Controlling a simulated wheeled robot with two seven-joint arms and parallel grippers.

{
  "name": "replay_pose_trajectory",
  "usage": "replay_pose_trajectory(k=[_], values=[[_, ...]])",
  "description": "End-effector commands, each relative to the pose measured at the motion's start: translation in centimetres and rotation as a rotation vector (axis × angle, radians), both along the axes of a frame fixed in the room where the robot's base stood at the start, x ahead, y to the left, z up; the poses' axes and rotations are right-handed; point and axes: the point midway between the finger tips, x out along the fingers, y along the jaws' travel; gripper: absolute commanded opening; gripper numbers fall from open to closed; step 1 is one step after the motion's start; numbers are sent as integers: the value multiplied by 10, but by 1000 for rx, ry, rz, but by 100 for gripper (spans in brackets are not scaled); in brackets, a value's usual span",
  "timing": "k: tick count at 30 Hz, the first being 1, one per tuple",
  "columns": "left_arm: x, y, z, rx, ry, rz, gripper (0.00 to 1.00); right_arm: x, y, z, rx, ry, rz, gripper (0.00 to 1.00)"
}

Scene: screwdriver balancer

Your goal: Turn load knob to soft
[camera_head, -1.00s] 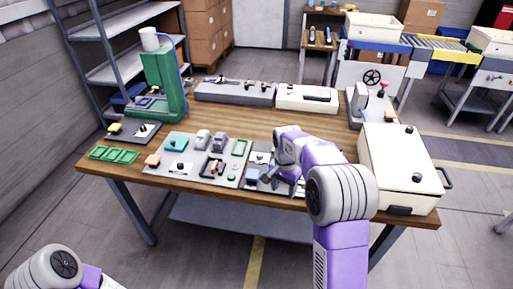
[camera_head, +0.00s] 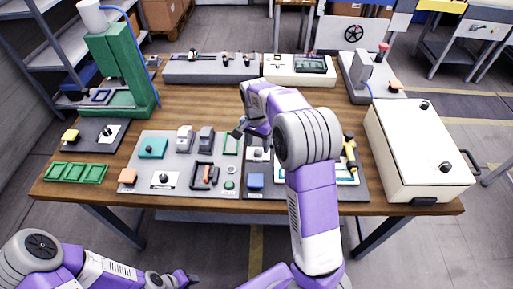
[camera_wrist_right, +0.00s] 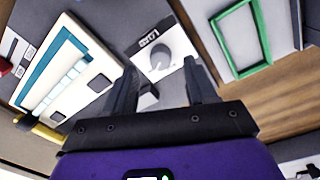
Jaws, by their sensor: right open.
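My right gripper (camera_head: 240,131) is over the panel near the knob. The dial's exact setting is too blurred to read. My left gripper (camera_head: 188,279) is low at the bottom, away from the table.
A panel (camera_head: 180,137) with switches and a green frame (camera_wrist_right: 240,38) lies beside the knob. A white case (camera_head: 415,145) stands right, a green press (camera_head: 115,60) left. Bare wood (camera_head: 205,103) lies behind.

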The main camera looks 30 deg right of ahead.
Motion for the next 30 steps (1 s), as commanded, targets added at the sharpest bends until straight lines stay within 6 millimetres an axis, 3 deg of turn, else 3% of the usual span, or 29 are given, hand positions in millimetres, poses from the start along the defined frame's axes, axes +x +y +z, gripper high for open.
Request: replay_pose_trajectory(k=[1,6,17,27,30], values=[[0,0,-5,0,0,0,43,-1,0,-11,0,4,0,56],[0,0,-11,0,-1,0,43,-1,-1,-29,0,2,-1,56],[1,0,-12,0,-1,0,43,-1,-1,-33,0,0,0,56],[0,0,-12,0,-1,0,43,-1,-1,-33,-1,1,0,4],[0,0,-11,0,-1,0,43,-2,-1,-33,0,1,1,0]])
